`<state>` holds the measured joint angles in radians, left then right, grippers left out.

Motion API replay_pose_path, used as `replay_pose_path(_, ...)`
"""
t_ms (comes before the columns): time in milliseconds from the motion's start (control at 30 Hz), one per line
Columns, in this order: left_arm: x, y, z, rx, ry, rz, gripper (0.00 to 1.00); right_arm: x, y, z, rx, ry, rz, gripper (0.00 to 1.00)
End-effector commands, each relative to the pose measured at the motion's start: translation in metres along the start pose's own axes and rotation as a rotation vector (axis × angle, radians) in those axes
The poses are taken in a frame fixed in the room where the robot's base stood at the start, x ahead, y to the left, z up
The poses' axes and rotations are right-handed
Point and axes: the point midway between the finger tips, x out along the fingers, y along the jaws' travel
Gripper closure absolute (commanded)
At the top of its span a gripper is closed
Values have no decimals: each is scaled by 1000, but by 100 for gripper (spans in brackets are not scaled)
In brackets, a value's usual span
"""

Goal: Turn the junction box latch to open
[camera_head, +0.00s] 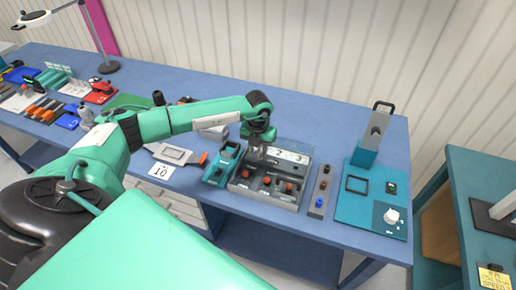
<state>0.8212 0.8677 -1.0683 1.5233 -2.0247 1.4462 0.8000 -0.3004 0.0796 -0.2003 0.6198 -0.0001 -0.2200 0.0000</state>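A grey open-topped box (246,187), which I take to be the junction box, sits near the front edge of the blue table. It holds dark and orange-red parts, and a pale numbered strip runs along its back. I cannot make out which part is the latch. My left gripper (258,153) points down over the back left part of this box and hides some of it. Its fingers are too small to tell whether they are open, shut or touching anything. My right gripper is not in view.
A teal device (221,164) stands close left of the box. A grey strip with buttons (320,192) and a teal board (362,211) with a white knob (391,215) lie to the right. Several tools crowd the table's left end. The back right tabletop (330,120) is mostly clear.

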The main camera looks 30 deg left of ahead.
Motion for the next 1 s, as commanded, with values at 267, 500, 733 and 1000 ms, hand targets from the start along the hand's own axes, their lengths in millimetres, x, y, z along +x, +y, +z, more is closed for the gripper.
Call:
replay_pose_path(267,0,0,0,0,0,0,100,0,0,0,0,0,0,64)
replay_pose_path(500,1,0,0,15,0,0,100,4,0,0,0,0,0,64)
replay_pose_path(733,4,1,0,106,-1,1,100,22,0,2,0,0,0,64)
replay_pose_path(1000,6,0,1,327,-3,2,100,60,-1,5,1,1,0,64)
